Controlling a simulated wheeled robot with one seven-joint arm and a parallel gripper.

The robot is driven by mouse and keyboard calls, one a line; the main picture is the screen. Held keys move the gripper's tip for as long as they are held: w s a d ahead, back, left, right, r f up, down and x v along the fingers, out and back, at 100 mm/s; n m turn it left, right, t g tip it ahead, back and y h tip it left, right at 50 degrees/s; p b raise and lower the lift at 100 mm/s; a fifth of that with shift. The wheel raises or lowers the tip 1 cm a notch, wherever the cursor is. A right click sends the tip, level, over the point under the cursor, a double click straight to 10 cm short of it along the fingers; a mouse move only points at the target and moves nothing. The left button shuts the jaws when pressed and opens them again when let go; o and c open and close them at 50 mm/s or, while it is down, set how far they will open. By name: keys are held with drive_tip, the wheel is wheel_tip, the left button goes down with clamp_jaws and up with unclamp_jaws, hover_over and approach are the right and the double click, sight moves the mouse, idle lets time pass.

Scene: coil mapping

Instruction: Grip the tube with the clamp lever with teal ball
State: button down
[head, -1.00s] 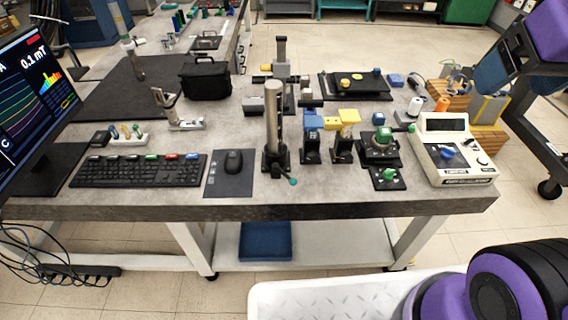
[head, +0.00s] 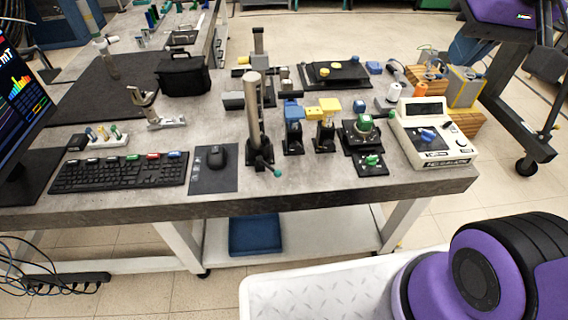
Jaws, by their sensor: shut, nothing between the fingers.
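A grey upright tube (head: 253,105) stands near the front middle of the grey bench, in a black clamp base (head: 260,160). The clamp lever is a short dark rod with a teal ball (head: 277,173) at its end. It points to the front right and downward, close to the bench's front edge. From here I cannot tell whether the clamp is tight on the tube. My gripper is not in view. Only a purple and black part of my own arm shows at the lower right, well apart from the tube.
Right of the tube stand blue (head: 292,110) and yellow (head: 330,106) topped mounts, green-knobbed stages (head: 363,125) and a white meter box (head: 434,140). Left are a mouse (head: 217,157) on its pad and a keyboard (head: 118,172). A black bag (head: 184,75) stands behind.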

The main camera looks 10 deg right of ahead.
drive_tip(key=w+a+f+m+g+y, duration=0.25)
drive_tip(key=w+f, duration=0.25)
drive_tip(key=w, duration=0.3)
drive_tip(key=w+a+f+m+g+y, duration=0.1)
drive_tip(key=w+a+f+m+g, duration=0.15)
drive_tip(key=w+f, duration=0.45)
drive_tip(key=w+a+f+m+g+y, duration=0.1)
drive_tip(key=w+a+f+m, duration=0.1)
drive_tip(key=w+f, duration=0.3)
drive_tip(key=w+a+f+m+g+y, duration=0.2)
drive_tip(key=w+f+m, duration=0.2)
drive_tip(key=f, duration=0.6)
drive_tip(key=shift+w+f+m, duration=0.25)
drive_tip(key=shift+w+m, duration=0.05)
drive_tip(key=shift+w, duration=0.85)
drive_tip(key=shift+a, duration=0.1)
approach(269, 167)
drive_tip(key=s+f, duration=0.1)
drive_tip(key=f, duration=0.1)
drive_tip(key=s+f, duration=0.1)
drive_tip(key=f, duration=0.1)
drive_tip(key=s+f, duration=0.1)
drive_tip(key=f, duration=0.1)
drive_tip(key=shift+s+a+f, duration=0.15)
drive_tip(key=shift+s+a, duration=0.05)
drive_tip(key=shift+s, duration=0.1)
drive_tip(key=shift+s+a, duration=0.1)
drive_tip(key=shift+s, duration=0.05)
